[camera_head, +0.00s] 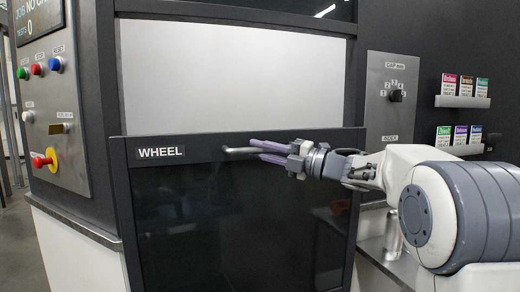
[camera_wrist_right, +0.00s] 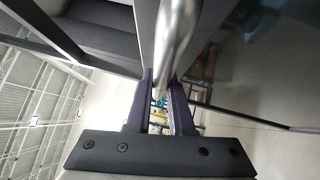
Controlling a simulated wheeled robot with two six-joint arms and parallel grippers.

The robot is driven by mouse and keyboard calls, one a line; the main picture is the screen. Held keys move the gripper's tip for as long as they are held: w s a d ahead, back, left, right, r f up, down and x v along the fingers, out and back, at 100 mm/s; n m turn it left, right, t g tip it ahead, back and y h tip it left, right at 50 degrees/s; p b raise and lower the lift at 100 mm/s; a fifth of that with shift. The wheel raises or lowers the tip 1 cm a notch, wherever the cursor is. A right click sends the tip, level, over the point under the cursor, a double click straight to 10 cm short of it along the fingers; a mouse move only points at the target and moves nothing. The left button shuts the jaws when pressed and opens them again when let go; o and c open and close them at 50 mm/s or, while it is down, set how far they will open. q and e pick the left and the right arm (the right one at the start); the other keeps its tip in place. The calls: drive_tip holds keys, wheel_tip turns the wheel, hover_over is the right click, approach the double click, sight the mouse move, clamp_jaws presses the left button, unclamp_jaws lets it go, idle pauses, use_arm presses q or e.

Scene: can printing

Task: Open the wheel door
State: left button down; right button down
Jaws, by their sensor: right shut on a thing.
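The wheel door (camera_head: 200,235) is a dark glossy panel in a black frame, with a white-lettered WHEEL label (camera_head: 161,153) at its upper left. A silver bar handle (camera_head: 238,150) sits near its top edge. My right gripper (camera_head: 262,150) reaches in from the right, its purple fingers shut on the handle. In the right wrist view the handle (camera_wrist_right: 176,35) runs between the fingers (camera_wrist_right: 166,92). I cannot tell whether the door stands slightly out from the machine. My left gripper is not in view.
A pale panel (camera_head: 230,75) fills the space above the door. A button panel (camera_head: 50,100) with a red emergency stop (camera_head: 42,161) is at the left. A knob panel (camera_head: 393,95) and shelves of small colored cards (camera_head: 462,101) are at the right.

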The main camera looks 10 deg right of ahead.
sight(261, 246)
wheel_tip(261, 246, down, 26)
drive_tip(key=b, duration=2.1)
drive_tip(key=c, duration=0.8)
unclamp_jaws()
drive_tip(key=shift+a, duration=0.1)
drive_tip(key=shift+r, duration=0.1)
drive_tip(key=v, duration=1)
drive_tip(key=shift+s+d+p, duration=0.15)
drive_tip(key=shift+d+p, duration=0.1)
drive_tip(key=shift+p, duration=0.1)
